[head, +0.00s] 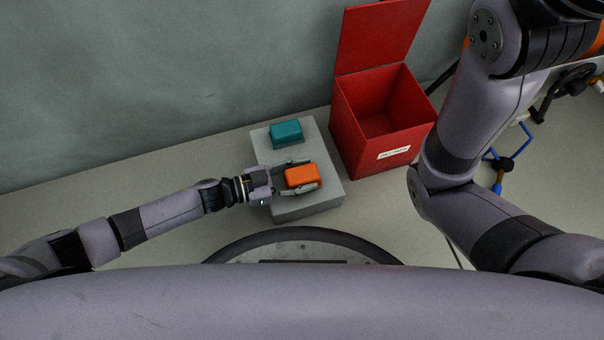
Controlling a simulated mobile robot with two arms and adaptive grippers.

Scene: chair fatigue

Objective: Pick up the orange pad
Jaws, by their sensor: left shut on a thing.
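The orange pad (302,176) is a small rounded block at the front part of a grey block-like stand (325,158). My left gripper (304,175) comes in from the left with one finger along the pad's far side and one along its near side. It is shut on the pad. I cannot tell whether the pad rests on the stand or is just above it. My right gripper is out of view; only the right arm's links show at the right.
A teal pad (286,132) lies on the stand behind the orange one. A red bin (366,143) with its lid raised and a white label stands right of the stand, open and seemingly empty. A grey wall (150,80) runs behind. Blue and black equipment (506,164) is at the right.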

